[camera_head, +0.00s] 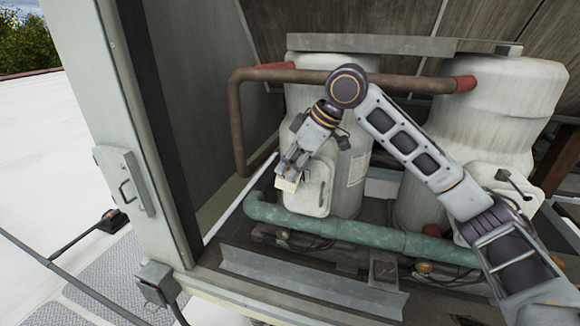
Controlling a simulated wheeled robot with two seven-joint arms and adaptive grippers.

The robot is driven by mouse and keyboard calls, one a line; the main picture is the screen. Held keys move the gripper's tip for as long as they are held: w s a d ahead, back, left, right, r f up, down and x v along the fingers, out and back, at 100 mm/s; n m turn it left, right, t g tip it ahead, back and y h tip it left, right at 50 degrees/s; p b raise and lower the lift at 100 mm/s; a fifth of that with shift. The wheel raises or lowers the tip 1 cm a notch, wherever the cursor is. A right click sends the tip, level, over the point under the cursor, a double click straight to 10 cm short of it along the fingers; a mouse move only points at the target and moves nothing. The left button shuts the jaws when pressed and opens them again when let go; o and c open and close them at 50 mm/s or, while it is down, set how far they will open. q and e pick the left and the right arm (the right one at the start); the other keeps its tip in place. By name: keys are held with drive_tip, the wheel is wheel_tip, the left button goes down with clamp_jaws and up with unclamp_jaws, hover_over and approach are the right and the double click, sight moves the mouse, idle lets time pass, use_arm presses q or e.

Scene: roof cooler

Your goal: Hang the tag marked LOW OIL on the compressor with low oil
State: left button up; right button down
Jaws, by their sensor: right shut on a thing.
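Two whitish compressors stand side by side in the open housing, the left compressor (345,195) and the right compressor (490,115). My right arm reaches in from the right across both. My right gripper (288,176) is shut on a small pale tag (287,184), in front of the left compressor's box cover (315,190). I cannot read the tag's marking or tell whether it touches the compressor. Small round fittings show low down, one below the left compressor (283,234) and one below the right (424,267); their oil levels are too small to tell. My left gripper is out of view.
A green pipe (340,232) crosses low in front of the compressors. A rusty pipe (236,120) bends down left of them. The housing's side panel (105,80) with a latch (125,178) stands at the left. A metal rail (310,283) lines the front edge.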

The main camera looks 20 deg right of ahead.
drive_tip(key=shift+f, duration=0.15)
drive_tip(key=c, duration=1.4)
unclamp_jaws()
drive_tip(key=shift+f, duration=0.1)
drive_tip(key=shift+o, duration=0.2)
drive_tip(key=shift+f, duration=0.15)
